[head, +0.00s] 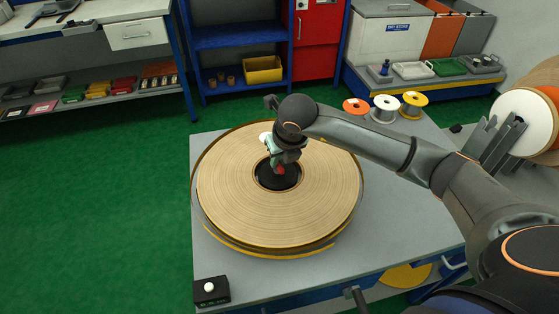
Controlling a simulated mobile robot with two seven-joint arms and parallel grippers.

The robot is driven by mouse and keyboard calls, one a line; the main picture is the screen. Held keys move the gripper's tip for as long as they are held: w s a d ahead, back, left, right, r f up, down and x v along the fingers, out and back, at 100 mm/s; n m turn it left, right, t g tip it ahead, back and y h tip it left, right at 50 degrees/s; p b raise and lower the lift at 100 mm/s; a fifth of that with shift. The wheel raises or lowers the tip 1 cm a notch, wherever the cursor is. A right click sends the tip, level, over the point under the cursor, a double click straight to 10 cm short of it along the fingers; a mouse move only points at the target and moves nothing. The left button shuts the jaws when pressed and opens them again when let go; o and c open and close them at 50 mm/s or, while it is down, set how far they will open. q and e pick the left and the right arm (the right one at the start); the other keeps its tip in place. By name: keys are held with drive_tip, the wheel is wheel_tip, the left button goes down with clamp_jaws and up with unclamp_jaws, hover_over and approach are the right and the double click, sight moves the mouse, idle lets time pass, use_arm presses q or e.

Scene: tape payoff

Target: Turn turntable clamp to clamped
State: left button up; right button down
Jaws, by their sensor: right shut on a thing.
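The turntable (225,205) is a large round plate on the grey table, carrying a wide tan tape coil (318,205). At its centre is a dark hub with the turntable clamp (277,180), and a small red part shows at its front. My right gripper (280,163) reaches in from the right and points down over the hub. It is shut on the clamp, as far as shows; the fingertips are partly hidden by the wrist. The clamp's exact position is hard to read. My left gripper is not in view.
A black box with a white button (209,290) sits at the table's front left corner. Orange, white and yellow spools (384,109) stand at the back right of the table (400,220). Larger rolls on a stand (525,120) are at far right. The table right of the turntable is clear.

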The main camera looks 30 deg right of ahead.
drive_tip(key=shift+m+h, duration=0.3)
drive_tip(key=shift+m, duration=0.6)
drive_tip(key=shift+m+b, duration=0.3)
drive_tip(key=c, duration=0.9)
unclamp_jaws()
drive_tip(key=shift+a+r, duration=0.1)
drive_tip(key=shift+r, duration=0.05)
drive_tip(key=v, duration=1.2)
drive_tip(key=shift+a+r, duration=0.1)
drive_tip(key=shift+r, duration=0.1)
drive_tip(key=shift+f, duration=0.1)
